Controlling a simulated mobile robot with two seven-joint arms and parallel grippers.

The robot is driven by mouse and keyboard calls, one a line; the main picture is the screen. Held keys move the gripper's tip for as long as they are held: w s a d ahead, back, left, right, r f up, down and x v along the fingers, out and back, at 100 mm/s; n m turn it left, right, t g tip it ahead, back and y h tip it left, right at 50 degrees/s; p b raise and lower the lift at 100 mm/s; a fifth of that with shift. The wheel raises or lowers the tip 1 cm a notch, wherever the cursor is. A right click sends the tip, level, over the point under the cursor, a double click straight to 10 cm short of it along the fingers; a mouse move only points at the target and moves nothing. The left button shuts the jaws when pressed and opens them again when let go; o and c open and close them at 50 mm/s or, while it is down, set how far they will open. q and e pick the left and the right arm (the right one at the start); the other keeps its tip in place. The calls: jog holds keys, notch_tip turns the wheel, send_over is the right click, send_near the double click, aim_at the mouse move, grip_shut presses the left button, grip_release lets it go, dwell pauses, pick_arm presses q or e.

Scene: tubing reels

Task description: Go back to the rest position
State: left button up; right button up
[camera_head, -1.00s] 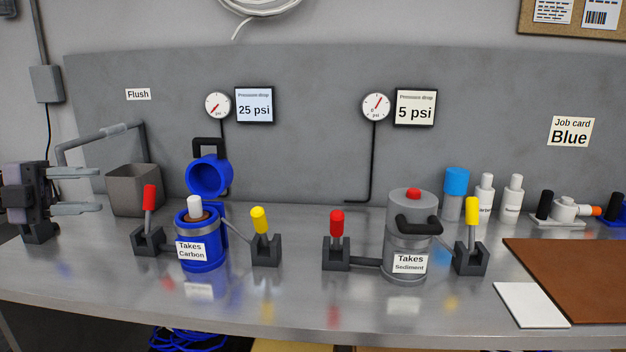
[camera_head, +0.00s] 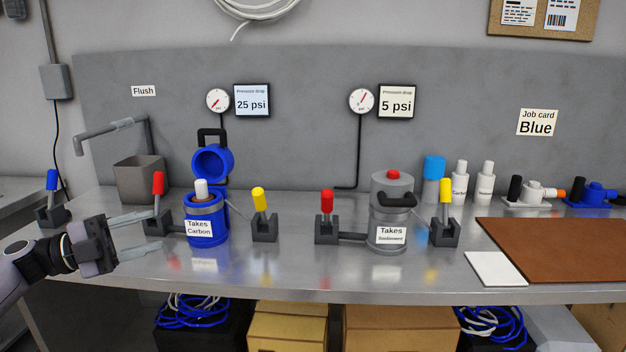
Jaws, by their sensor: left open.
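My left gripper (camera_head: 140,234) is open and empty at the front left of the bench, with its two fingers pointing right. It is left of the blue housing (camera_head: 207,232) labelled "Takes Carbon", apart from it. The blue housing's lid (camera_head: 212,161) stands swung open behind it, and a white-topped cartridge (camera_head: 201,189) sits inside. The grey housing (camera_head: 390,216) labelled "Takes Sediment" is closed, with a red button on top. My right gripper is not in view.
Red-handled valves (camera_head: 158,186) (camera_head: 327,203) and yellow-handled valves (camera_head: 260,202) (camera_head: 445,192) flank the housings. A grey bin (camera_head: 140,181) stands under the spout. A brown mat (camera_head: 550,250) and white pad (camera_head: 495,268) lie at right. Boxes (camera_head: 288,328) are below the bench.

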pick_arm(q)
jog(key=s+d+f+n+t+y, duration=0.3)
jog(key=d+f+n+t, duration=0.3)
jog(key=f, duration=0.4)
jog(key=s+d+f+n+t+y, duration=0.3)
jog(key=d+f+n, duration=0.2)
jog(key=f+n, duration=0.35)
jog(key=s+f+n+g+y, duration=0.6)
jog(key=s+f+n+y, duration=0.3)
jog(key=s+f, duration=1)
jog(key=s+n, duration=0.1)
jog(key=s, duration=0.3)
jog(key=shift+n, duration=0.35)
jog(key=shift+y, duration=0.3)
